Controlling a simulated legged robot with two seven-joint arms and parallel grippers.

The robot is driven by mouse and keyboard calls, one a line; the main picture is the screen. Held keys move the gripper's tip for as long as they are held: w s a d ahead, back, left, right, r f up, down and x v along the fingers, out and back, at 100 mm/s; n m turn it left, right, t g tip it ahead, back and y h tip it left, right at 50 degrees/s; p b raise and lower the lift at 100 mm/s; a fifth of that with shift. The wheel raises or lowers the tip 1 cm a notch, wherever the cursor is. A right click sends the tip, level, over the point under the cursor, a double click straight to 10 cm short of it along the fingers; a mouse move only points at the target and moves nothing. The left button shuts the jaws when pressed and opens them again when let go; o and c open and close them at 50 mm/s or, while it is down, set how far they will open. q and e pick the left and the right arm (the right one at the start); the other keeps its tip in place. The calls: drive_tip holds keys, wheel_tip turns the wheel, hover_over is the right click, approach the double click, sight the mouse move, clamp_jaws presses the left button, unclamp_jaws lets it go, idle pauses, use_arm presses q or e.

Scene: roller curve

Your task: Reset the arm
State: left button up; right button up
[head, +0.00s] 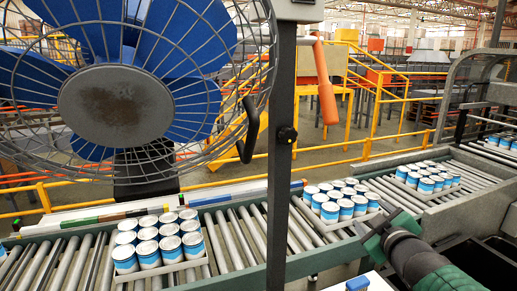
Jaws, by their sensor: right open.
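My right arm comes in from the lower right with a dark grey and green forearm. My right gripper (378,228) is at its end, open, with nothing seen between its fingers. It shows over the near edge of the roller conveyor (240,243), just in front of the middle tray of cans (340,202). I cannot tell whether it touches the conveyor frame. My left gripper is not in view.
Blue and white cans (157,243) stand in a tray at the left, and another group (424,178) at the right. A caged blue fan (115,105) fills the upper left. A dark post (281,150) rises before the conveyor. Yellow railings (225,183) run behind.

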drive_tip(key=s+a+f+m+g+b, duration=0.1)
drive_tip(key=s+f+g, duration=0.15)
drive_tip(key=f, duration=0.55)
drive_tip(key=s+a+f+m+g+b, duration=0.1)
drive_tip(key=s+f+m, duration=0.1)
drive_tip(key=s+f, duration=0.35)
drive_tip(key=s+a+f+m+g+b, duration=0.1)
drive_tip(key=s+a+f+g+b, duration=0.1)
drive_tip(key=f, duration=0.8)
drive_tip(key=s+a+f+m+g+b, duration=0.1)
drive_tip(key=s+a+f+m+g, duration=0.1)
drive_tip(key=s+f, duration=0.6)
drive_tip(key=s+a+f+m+g+y+b, duration=0.1)
drive_tip(key=s+a+f+g, duration=0.1)
drive_tip(key=s+f+g, duration=0.3)
drive_tip(key=s+f, duration=0.3)
drive_tip(key=s, duration=0.1)
drive_tip(key=shift+s+f+m+b, duration=0.3)
drive_tip(key=shift+s+f+m, duration=0.05)
drive_tip(key=shift+m, duration=0.05)
drive_tip(key=shift+d, duration=0.2)
drive_tip(key=shift+a, duration=0.2)
drive_tip(key=shift+d, duration=0.1)
